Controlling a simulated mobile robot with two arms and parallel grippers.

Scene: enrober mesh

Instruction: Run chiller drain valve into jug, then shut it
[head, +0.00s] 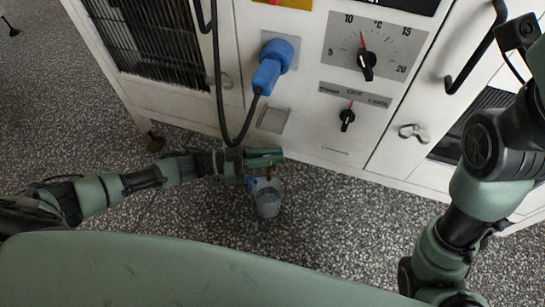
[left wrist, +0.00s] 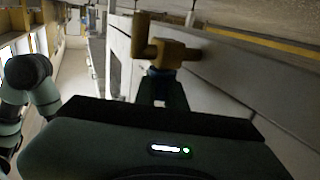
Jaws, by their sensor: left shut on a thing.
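The chiller (head: 300,130) is a white cabinet with a dial and a blue plug. A clear grey jug (head: 267,200) stands on the floor in front of its lower edge. My left gripper (head: 264,157) is just above the jug. I cannot tell whether water is running or how full the jug is. My right gripper is outside the frames.
The blue plug (head: 271,68) has a black cable hanging in a loop above my left gripper. A temperature dial (head: 366,64) and a switch (head: 347,118) are on the front. The speckled floor (head: 340,220) right of the jug is clear.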

